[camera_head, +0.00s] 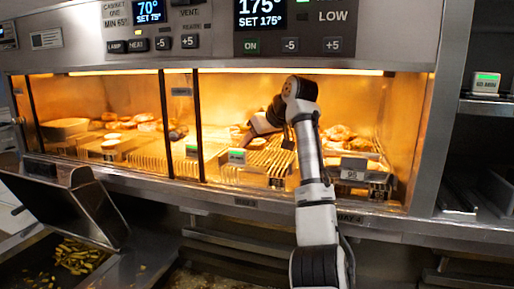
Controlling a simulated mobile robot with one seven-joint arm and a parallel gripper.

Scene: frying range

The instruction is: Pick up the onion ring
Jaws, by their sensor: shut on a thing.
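My arm rises in front of the heated cabinet, bends at the top and reaches inside through the right-hand opening. My gripper (246,136) is at the far end of the arm, low over the wire racks, small and partly hidden by my own wrist. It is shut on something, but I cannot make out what. I cannot pick out an onion ring for certain. Browned fried pieces (340,133) lie at the right of the cabinet, and a few more show near the gripper.
The cabinet has wire-divided racks (258,167) and dark upright posts (197,125) at its left. A control panel (290,28) overhangs the opening. A metal ledge (240,198) runs along the front. A bin of fries (75,257) and a tilted metal hood (75,205) stand at the lower left.

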